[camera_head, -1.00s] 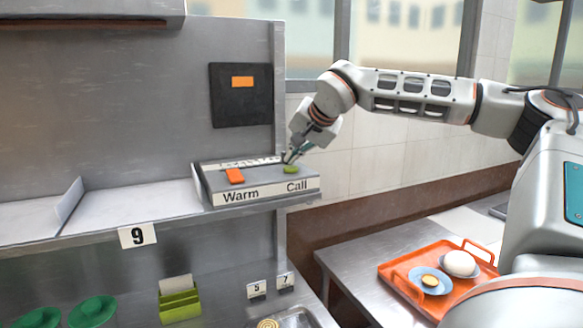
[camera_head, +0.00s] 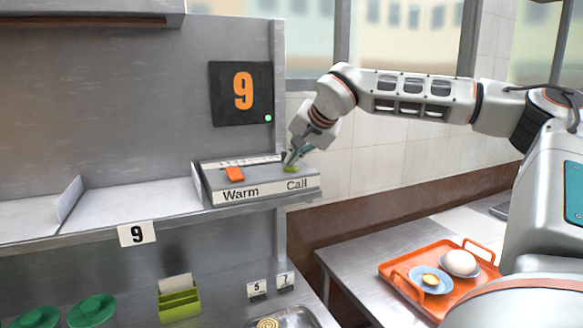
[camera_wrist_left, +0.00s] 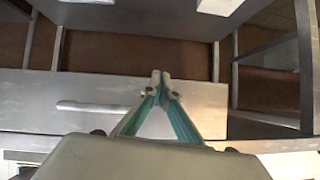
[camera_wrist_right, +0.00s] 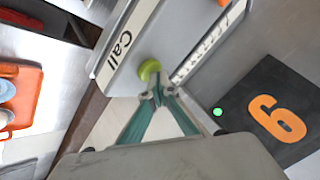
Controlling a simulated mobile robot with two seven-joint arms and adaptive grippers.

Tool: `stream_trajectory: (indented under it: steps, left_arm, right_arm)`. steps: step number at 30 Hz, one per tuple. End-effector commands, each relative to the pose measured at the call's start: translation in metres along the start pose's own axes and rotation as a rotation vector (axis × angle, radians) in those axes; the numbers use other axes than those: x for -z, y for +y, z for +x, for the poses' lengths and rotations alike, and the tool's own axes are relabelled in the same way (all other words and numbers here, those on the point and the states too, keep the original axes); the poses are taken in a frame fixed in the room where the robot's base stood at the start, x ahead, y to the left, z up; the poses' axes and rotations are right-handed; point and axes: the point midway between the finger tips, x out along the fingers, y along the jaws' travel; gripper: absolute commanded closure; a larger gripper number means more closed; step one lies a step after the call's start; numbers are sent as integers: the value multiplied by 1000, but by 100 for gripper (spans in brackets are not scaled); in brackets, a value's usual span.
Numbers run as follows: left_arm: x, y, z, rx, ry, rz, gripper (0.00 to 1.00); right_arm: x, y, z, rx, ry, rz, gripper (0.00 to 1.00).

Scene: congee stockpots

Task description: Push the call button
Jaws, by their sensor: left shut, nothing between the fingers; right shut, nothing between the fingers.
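The green call button (camera_head: 291,168) is on top of a grey box (camera_head: 262,197) labelled "Warm" and "Call", at its right end. It also shows in the right wrist view (camera_wrist_right: 149,69). My right gripper (camera_head: 288,160) is shut and empty, its fingertips at the button; they appear to touch it. The black display (camera_head: 240,92) above the box shows an orange 9 and a lit green light (camera_head: 268,118). In the left wrist view my left gripper (camera_wrist_left: 159,80) is shut and empty, away from the box.
An orange warm switch (camera_head: 234,174) is on the box's left part. The box stands on a metal shelf (camera_head: 130,205) with a "9" tag (camera_head: 137,234). An orange tray (camera_head: 399,287) with dishes lies on the table at right. Green lids (camera_head: 92,311) and a green holder (camera_head: 179,303) are below.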

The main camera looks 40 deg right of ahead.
Motion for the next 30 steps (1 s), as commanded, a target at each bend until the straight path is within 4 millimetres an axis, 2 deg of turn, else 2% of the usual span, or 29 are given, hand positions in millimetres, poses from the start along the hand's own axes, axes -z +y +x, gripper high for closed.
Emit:
stream_trajectory:
  steps: [25, 30]
  left_arm:
    - [8, -1, -4, 0, 2, 0, 100]
    - [16, -2, -11, 0, 0, 1, 100]
  right_arm:
    - [4, -4, -6, 0, -1, 2, 100]
    - [12, -12, -16, 0, 1, 1, 100]
